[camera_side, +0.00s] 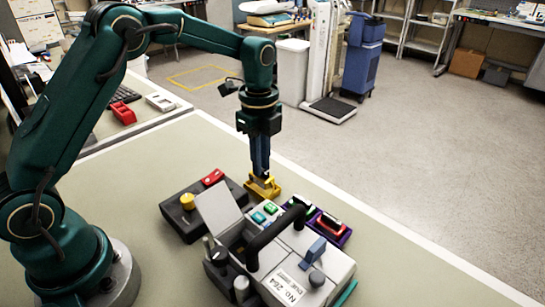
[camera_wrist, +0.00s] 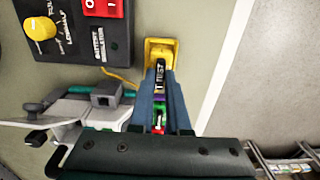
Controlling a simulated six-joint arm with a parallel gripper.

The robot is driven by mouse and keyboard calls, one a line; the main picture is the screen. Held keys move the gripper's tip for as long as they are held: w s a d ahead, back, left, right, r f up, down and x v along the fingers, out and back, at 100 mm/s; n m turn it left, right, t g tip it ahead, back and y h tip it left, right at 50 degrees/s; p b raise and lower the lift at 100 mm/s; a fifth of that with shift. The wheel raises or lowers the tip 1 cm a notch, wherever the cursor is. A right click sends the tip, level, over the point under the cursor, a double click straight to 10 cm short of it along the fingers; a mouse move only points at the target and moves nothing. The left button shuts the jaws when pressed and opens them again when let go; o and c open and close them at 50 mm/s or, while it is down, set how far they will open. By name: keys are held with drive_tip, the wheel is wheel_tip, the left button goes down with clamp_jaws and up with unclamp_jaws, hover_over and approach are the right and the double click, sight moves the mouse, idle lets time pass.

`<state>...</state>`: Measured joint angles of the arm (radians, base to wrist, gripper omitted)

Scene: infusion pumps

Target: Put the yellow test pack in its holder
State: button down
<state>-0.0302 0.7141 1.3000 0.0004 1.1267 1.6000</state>
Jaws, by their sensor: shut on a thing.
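The yellow test pack (camera_side: 263,188) is at my gripper's fingertips, beside the dark control box in the side view. In the wrist view the yellow test pack (camera_wrist: 153,45) shows a yellow rim around a dark strip with white lettering that includes "TEST". My gripper (camera_side: 261,172), pointing down, is shut on it; the blue fingers (camera_wrist: 160,85) close around the lettered strip. I cannot tell whether the pack touches the table. A purple tray (camera_side: 333,232) with a red-topped piece lies to the right, behind the grey pump; I cannot tell which place is the pack's holder.
The grey pump (camera_side: 318,265) with a black handle and raised lid stands close in front. The dark control box (camera_side: 190,222), with a yellow knob and red switch, is to the left. Bare table (camera_side: 400,265) lies right, ending at a white edge.

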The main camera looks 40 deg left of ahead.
drive_tip(key=shift+f, duration=0.85)
drive_tip(key=c, duration=1.2)
unclamp_jaws()
drive_tip(key=shift+r, duration=1.1)
drive_tip(key=o, duration=0.5)
drive_tip(key=shift+o, duration=0.2)
